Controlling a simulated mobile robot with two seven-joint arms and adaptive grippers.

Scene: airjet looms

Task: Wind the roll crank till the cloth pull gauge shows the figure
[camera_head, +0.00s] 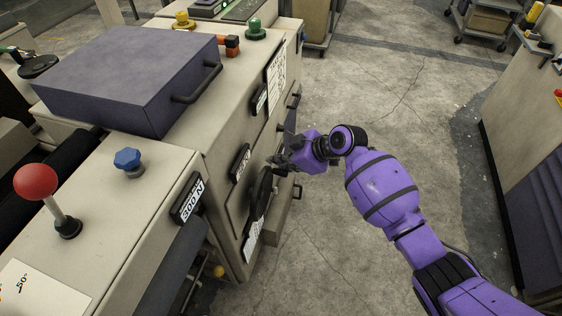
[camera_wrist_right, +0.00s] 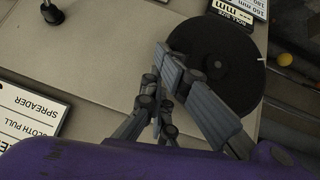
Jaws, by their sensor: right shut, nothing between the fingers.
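A black round disc, apparently the roll crank, is on the side of the beige machine in the head view (camera_head: 262,192). It fills the upper right of the right wrist view (camera_wrist_right: 240,60). My right gripper (camera_head: 279,160) is shut and empty at the disc. In the right wrist view its fingers (camera_wrist_right: 163,78) overlap the disc's left edge; I cannot tell whether they touch it. No crank grip can be made out for certain. A plate reading "300 N" (camera_head: 188,200) is on the nearer machine edge. A "cloth pull" and "spreader" card (camera_wrist_right: 28,118) shows at lower left. My left gripper is not in view.
A purple-grey box (camera_head: 120,75) with a black handle sits on the machine. A red ball lever (camera_head: 38,182) and blue knob (camera_head: 128,160) stand nearer. A roll size plate (camera_wrist_right: 242,8) is above the disc. The concrete floor (camera_head: 390,85) to the right is clear.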

